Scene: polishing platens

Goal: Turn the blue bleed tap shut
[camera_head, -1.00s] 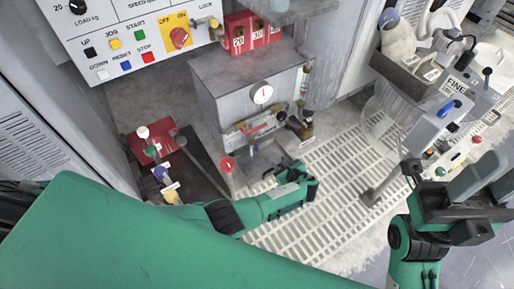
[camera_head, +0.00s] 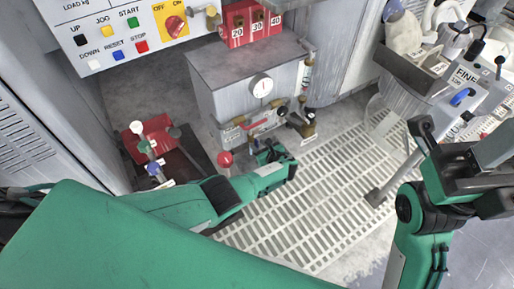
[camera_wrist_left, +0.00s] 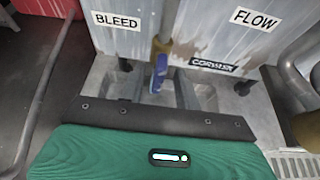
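The blue bleed tap (camera_wrist_left: 159,72) shows in the left wrist view as a small blue lever, roughly upright, on a brass fitting under the BLEED label (camera_wrist_left: 116,21). My left gripper (camera_head: 271,153) is low in front of the grey cabinet (camera_head: 225,75), just below its pipework. In the left wrist view its grey fingers (camera_wrist_left: 160,92) appear apart, with the tap ahead in the gap; contact cannot be made out. In the head view the tap is hidden around the gripper. My right gripper (camera_head: 455,145) is open and empty at the right, away from the cabinet.
A red-handled lever (camera_head: 262,123) and a round gauge (camera_head: 261,86) are on the cabinet front. A red knob (camera_head: 225,159) stands close beside my left arm. A brass valve (camera_head: 303,122) is right of the gripper.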

